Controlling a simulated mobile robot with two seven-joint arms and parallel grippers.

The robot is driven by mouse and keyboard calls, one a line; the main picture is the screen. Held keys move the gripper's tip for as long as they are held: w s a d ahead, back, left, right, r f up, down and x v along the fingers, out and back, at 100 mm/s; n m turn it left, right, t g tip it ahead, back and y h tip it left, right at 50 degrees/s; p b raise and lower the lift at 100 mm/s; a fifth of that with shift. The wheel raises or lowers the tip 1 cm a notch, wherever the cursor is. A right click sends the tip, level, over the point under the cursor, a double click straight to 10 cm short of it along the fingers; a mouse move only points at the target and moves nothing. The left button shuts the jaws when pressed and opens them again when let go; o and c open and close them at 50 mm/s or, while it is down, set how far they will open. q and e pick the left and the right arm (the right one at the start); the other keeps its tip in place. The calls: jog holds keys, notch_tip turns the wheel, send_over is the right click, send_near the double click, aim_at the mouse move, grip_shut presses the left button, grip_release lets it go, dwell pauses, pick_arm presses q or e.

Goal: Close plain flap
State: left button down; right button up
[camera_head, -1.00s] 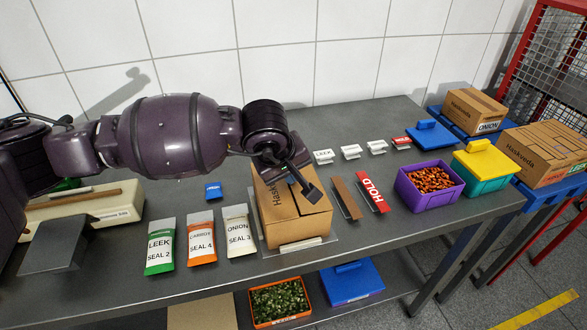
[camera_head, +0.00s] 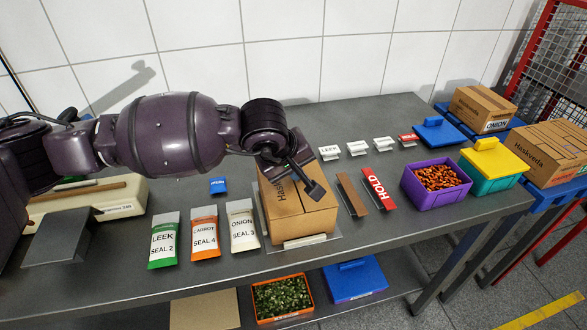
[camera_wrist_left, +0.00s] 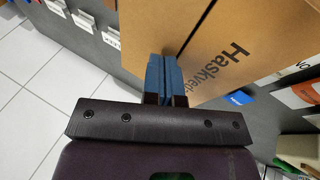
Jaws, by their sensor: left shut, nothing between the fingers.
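The brown cardboard box (camera_head: 303,226) stands on a plate on the grey table, below my left arm. Its printed panel (camera_wrist_left: 235,55) fills much of the left wrist view, with another cardboard face beside it. Which panel is the plain flap I cannot tell, as my arm and hand hide part of the box top. My left gripper (camera_head: 303,180) is over the box, at its upper part. In the left wrist view its blue fingers (camera_wrist_left: 165,78) are together and empty, close against the cardboard; contact is not clear. My right gripper is not in view.
Seal bags (camera_head: 204,233) lie left of the box. A brown strip (camera_head: 351,194) and a red HOLD sign (camera_head: 378,188) lie right of it. Small label holders (camera_head: 357,149) stand behind. A purple bin (camera_head: 436,185) is farther right. The table's front edge is close to the box.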

pick_arm(q)
jog(key=shift+w+d+r, duration=0.15)
jog(key=shift+d+r, duration=0.1)
jog(key=shift+d, duration=0.3)
jog(key=shift+r, duration=0.15)
